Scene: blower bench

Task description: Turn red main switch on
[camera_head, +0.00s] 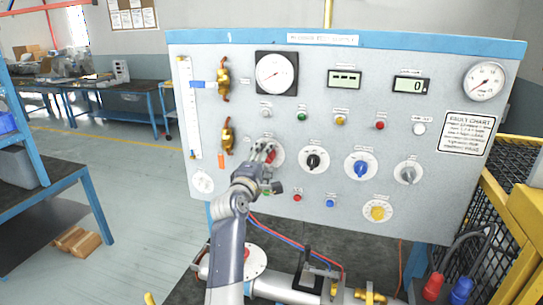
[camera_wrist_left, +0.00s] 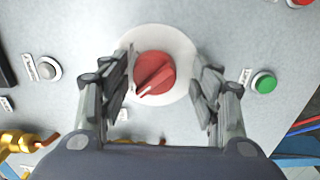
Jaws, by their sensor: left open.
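The red main switch (camera_wrist_left: 155,76) is a round red knob with a raised handle on a white disc (camera_wrist_left: 181,45). Its handle is tilted, running from upper right to lower left in the left wrist view. In the head view the red switch (camera_head: 272,156) is on the grey panel, partly covered by my left gripper (camera_head: 264,152). In the left wrist view my left gripper (camera_wrist_left: 165,95) is open, with one finger on each side of the knob. I cannot tell whether either finger touches it. My right gripper is not in view.
The grey panel (camera_head: 330,215) also carries a black knob (camera_head: 314,160), a blue knob (camera_head: 361,168), a grey knob (camera_head: 408,174) and a yellow knob (camera_head: 378,212). Brass valves (camera_head: 228,138) sit to the left. A green button (camera_wrist_left: 264,82) is close beside my gripper.

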